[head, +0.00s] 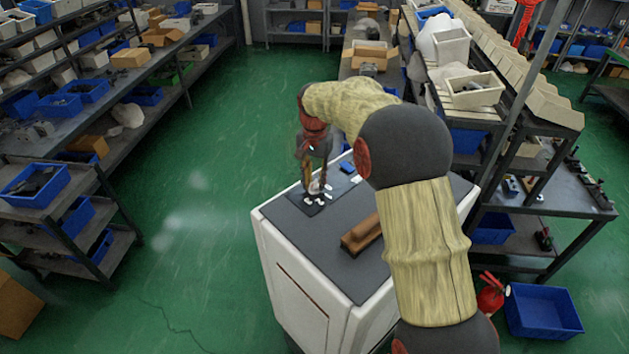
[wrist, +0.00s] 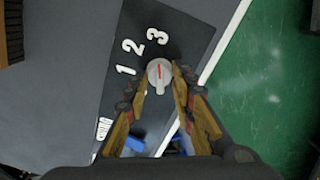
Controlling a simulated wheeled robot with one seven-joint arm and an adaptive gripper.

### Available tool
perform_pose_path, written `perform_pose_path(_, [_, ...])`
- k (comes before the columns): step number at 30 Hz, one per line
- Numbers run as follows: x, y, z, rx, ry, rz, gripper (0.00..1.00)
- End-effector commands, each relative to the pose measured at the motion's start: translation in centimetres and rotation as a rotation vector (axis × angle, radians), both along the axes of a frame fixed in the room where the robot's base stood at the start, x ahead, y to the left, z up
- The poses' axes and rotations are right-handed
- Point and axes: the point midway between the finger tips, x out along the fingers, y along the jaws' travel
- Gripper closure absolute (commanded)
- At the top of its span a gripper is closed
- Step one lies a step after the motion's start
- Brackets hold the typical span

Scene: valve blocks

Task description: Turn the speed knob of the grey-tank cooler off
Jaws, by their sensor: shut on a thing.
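The speed knob (wrist: 159,74) is a round grey dial with a red line, on a dark panel (wrist: 181,25) with white marks. The marks 1, 2 and 3 curve around its upper left, and another white mark sits lower left. The red line runs nearly upright in the wrist view, toward the 3. My gripper (wrist: 160,83) has a finger on each side of the knob and is shut on it. In the head view my gripper (head: 315,187) reaches down to the panel (head: 308,205) on the grey top of a white cabinet (head: 303,290). I cannot make out a tank.
A brown block (head: 362,234) lies on the cabinet top near my arm. A small blue item (head: 347,167) is behind the panel. Shelves with blue bins (head: 83,90) stand left and right. Green floor (head: 205,180) is open left of the cabinet.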

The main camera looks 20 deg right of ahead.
Motion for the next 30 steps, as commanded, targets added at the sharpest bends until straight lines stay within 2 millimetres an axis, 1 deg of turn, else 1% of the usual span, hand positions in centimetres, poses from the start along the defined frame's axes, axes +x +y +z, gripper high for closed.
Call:
perform_pose_path(6, [0.05, 0.0, 0.09, 0.0, -0.003, -0.032, 1.0])
perform_pose_path(17, [0.05, 0.01, 0.09, 0.001, -0.002, -0.035, 1.0])
perform_pose_path(18, [0.05, 0.01, 0.09, 0.001, -0.002, -0.035, 0.75])
perform_pose_path(27, [0.01, 0.0, 0.04, 0.0, -0.001, -0.034, 0.57])
perform_pose_path(30, [0.01, 0.0, 0.03, 0.0, 0.0, -0.034, 0.57])
